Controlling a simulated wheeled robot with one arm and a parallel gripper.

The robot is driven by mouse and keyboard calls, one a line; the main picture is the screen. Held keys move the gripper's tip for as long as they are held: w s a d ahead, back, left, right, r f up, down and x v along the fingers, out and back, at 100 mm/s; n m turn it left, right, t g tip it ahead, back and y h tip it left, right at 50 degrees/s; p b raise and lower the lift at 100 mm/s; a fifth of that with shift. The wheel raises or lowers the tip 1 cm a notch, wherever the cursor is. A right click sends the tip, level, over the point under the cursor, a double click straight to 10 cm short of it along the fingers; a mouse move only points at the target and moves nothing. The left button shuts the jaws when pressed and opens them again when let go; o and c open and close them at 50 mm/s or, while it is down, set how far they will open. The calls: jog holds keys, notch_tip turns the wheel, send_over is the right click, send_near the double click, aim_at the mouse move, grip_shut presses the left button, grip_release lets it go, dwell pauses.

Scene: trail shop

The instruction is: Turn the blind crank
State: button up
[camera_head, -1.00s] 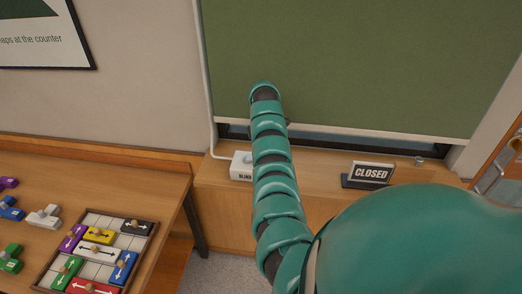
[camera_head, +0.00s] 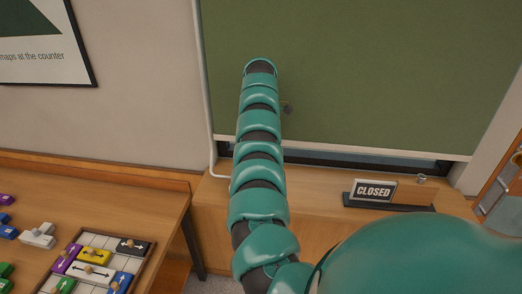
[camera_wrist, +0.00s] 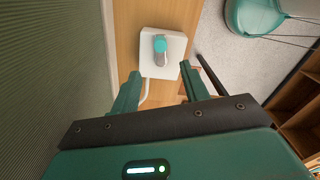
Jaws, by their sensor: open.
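The blind crank (camera_wrist: 160,45), a teal round knob on a short grey arm, sits on a white box (camera_wrist: 174,66) on the wooden sill in the wrist view. My gripper (camera_wrist: 160,72) is open and empty. Its two fingers point toward the box, one on each side of the near part of it, with the crank ahead between them. I cannot tell the exact distance. In the head view my arm hides the box and the gripper. The green blind (camera_head: 390,75) hangs low over the window, with a narrow dark gap below its bottom bar.
A table (camera_head: 150,195) with a block tray (camera_head: 85,240) is at the left. A white pipe (camera_head: 208,100) runs down beside the blind.

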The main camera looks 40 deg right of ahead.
jog(key=shift+r+b, duration=0.65)
jog(key=shift+r, duration=1.95)
